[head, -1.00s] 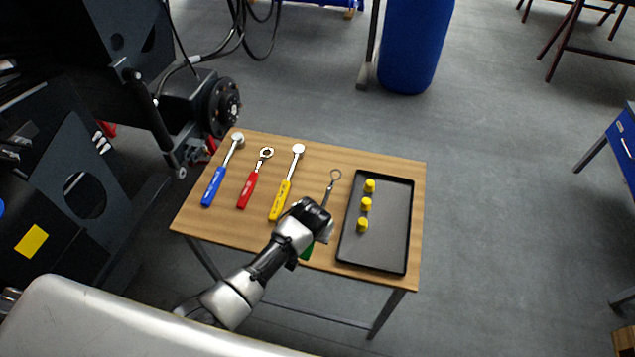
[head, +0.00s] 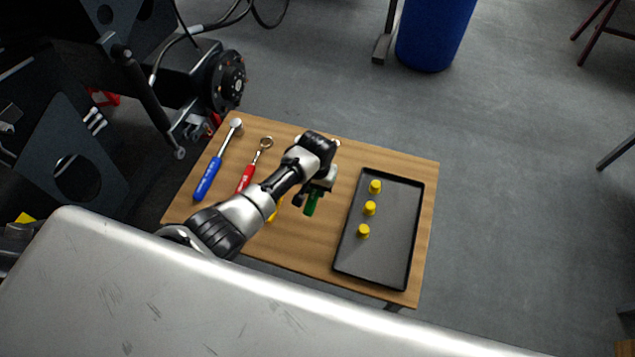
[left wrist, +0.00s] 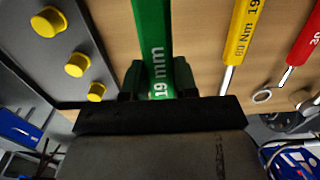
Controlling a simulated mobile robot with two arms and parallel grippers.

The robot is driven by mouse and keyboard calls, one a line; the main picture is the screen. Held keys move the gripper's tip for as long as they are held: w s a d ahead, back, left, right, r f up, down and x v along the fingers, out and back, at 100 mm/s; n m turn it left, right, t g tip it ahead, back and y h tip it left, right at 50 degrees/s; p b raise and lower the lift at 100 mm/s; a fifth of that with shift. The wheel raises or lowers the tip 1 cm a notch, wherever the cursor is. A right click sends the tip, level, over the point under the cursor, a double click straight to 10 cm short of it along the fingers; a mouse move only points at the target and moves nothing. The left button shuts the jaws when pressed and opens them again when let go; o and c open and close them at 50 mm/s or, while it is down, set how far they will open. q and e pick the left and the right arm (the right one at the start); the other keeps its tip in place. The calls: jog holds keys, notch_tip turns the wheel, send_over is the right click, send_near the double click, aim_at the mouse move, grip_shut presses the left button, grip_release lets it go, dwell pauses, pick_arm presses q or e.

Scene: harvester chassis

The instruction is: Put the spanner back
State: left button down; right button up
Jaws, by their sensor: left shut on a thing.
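The spanner has a green handle (head: 311,204), marked "19 mm" in the left wrist view (left wrist: 153,38). My left gripper (head: 319,186) is shut on this handle, with one finger on each side of it in the left wrist view (left wrist: 157,82). In the head view it is over the table between the tray and the other tools. The spanner's metal end is hidden by my gripper and arm. I cannot tell how far the spanner is above the tabletop. My right gripper is not in view.
A black tray (head: 403,255) with yellow caps (head: 370,208) lies at the table's right. A blue-handled tool (head: 208,179) and a red-handled one (head: 246,179) lie at left. A yellow-handled tool (left wrist: 241,35) is largely behind my arm in the head view. Wooden tabletop (head: 300,245) is bare near the front.

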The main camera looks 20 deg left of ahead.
pick_arm(q)
jog(key=shift+s+r, duration=0.15)
jog(key=shift+r, duration=0.1)
jog(key=shift+r+p, duration=0.1)
jog(key=shift+p, duration=0.35)
jog(key=f+b, duration=0.3)
jog(key=f, duration=0.1)
jog(key=shift+w, duration=0.2)
jog(key=shift+f+b, duration=1.7)
jog(key=shift+f, duration=0.5)
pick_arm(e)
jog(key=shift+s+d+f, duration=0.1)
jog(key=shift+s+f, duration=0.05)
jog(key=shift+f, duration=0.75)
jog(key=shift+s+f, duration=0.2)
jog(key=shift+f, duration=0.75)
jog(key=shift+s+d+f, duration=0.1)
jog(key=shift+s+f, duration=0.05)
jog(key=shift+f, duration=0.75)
pick_arm(q)
jog(key=c, duration=0.8)
grip_release()
